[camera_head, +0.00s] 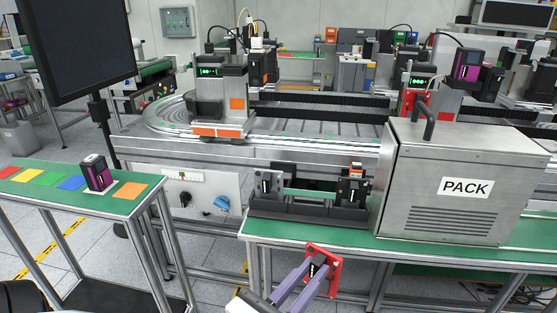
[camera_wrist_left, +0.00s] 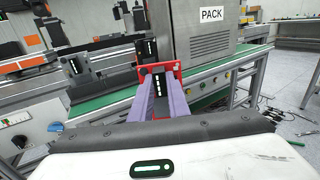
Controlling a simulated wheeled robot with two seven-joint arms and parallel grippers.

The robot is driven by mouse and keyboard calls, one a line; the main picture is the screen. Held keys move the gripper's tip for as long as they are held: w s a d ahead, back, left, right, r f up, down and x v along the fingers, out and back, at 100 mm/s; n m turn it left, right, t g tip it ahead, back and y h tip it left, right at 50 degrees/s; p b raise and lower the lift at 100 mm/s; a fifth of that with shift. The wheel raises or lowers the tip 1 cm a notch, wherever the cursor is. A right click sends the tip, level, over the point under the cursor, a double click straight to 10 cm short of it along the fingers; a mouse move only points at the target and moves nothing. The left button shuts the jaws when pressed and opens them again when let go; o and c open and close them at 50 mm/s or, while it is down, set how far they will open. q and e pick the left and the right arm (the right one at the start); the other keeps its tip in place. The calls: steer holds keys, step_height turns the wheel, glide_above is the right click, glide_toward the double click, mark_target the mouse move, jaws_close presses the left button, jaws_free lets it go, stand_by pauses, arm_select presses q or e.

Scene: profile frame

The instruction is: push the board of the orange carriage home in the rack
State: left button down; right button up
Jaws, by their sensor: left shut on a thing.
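My left gripper (camera_head: 308,279) has two purple fingers shut on a red-framed board (camera_head: 334,264) with a dark middle. The board also shows at the fingertips in the left wrist view (camera_wrist_left: 174,70). It is in front of the green bench's near edge, apart from the dark rack (camera_head: 305,211). The rack has upright dark holders at both ends; an orange piece (camera_head: 356,166) tops the right one. The carriage with orange plates (camera_head: 217,131) stands on the track behind. I cannot tell which board belongs to it. My right gripper is not in view.
A steel PACK box (camera_head: 450,205) with a handle stands right of the rack on the green bench (camera_head: 300,236). A side table (camera_head: 110,203) at left carries coloured squares and a black-and-magenta block (camera_head: 97,172). A dark monitor (camera_head: 75,45) stands at upper left.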

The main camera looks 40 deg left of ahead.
arm_select(q)
steer(key=w+a+r+n+g+y+p, duration=0.1)
steer(key=w+a+r+n+y+p, duration=0.1)
steer(key=w, duration=0.6)
steer(key=w+a+r+n+g+y+p, duration=0.1)
steer(key=w+a+r+n+y+p, duration=0.2)
steer(key=w+a+r+y, duration=0.3)
steer(key=w+a+r+p, duration=0.1)
steer(key=w+a+r, duration=0.1)
steer(key=a, duration=0.3)
steer(key=shift+w+n+g, duration=0.3)
steer(key=shift+w+g, duration=0.1)
steer(key=shift+w, duration=0.15)
step_height(320, 180, down, 3)
steer(key=shift+s+r+b, duration=0.1)
steer(key=shift+r+b, duration=0.1)
steer(key=shift+b, duration=0.45)
steer(key=shift+p, duration=0.85)
steer(key=shift+f+b, duration=1.6)
steer(key=shift+f, duration=0.6)
stand_by(0.3)
